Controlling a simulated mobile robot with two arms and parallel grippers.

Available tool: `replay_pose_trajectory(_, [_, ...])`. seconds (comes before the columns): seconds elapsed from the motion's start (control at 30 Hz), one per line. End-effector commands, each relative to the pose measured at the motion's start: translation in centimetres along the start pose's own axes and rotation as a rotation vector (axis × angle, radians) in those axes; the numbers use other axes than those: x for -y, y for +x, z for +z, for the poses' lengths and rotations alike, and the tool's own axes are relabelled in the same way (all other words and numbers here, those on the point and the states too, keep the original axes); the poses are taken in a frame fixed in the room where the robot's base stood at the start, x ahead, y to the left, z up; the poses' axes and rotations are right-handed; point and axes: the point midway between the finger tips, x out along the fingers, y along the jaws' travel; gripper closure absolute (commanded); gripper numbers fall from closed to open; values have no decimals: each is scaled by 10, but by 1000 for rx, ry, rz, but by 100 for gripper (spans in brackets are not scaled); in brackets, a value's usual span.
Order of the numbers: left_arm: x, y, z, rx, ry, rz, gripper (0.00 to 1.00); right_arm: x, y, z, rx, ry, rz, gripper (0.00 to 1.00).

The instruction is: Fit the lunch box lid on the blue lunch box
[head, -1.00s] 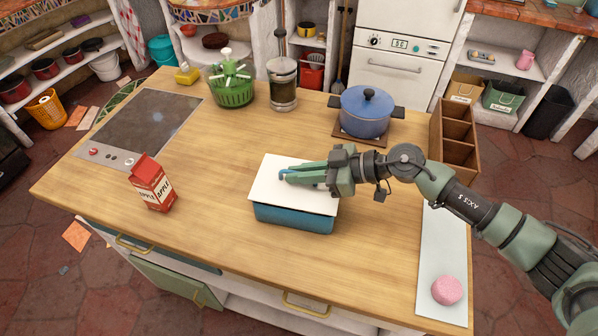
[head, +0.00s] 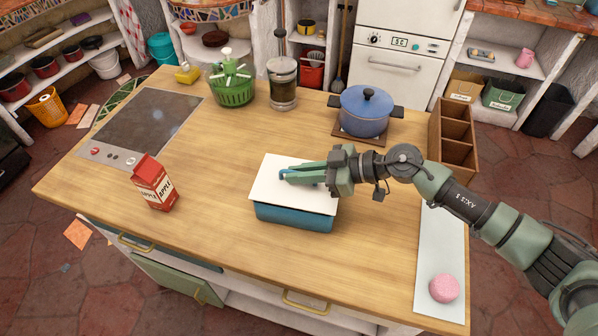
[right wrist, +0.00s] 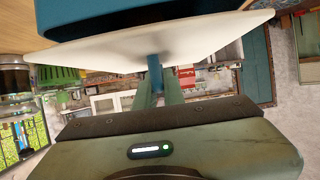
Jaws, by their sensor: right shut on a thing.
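The lunch box lid (head: 275,178) is a flat white slab with a small blue knob. It lies over the top of the blue lunch box (head: 293,217), which stands mid-counter near the front edge. The lid covers the box opening, so the inside is hidden. I cannot tell whether it is fully seated or slightly above the rim. My right gripper (head: 288,175) reaches in from the right and is shut on the knob. In the right wrist view the fingers hold the blue knob (right wrist: 154,68) against the white lid (right wrist: 110,52), with the blue box (right wrist: 100,15) beyond. My left gripper is not in view.
A red apple carton (head: 154,183) stands left of the box. A blue pot (head: 366,112) and a wooden divided box (head: 456,135) are behind and to the right. A pink round item (head: 444,288) lies on a white board (head: 437,240). Counter around the box is clear.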

Motion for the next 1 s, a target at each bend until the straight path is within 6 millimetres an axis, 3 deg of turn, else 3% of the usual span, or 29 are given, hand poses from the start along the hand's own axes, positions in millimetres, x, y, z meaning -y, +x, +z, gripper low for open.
replay_pose_trajectory(0.9, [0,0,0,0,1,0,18,0,4,11,0,0,0,100])
replay_pose_trajectory(0.93, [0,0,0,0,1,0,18,0,4,11,0,0,0,85])
replay_pose_trajectory(1.0, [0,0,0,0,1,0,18,0,4,10,0,0,0,66])
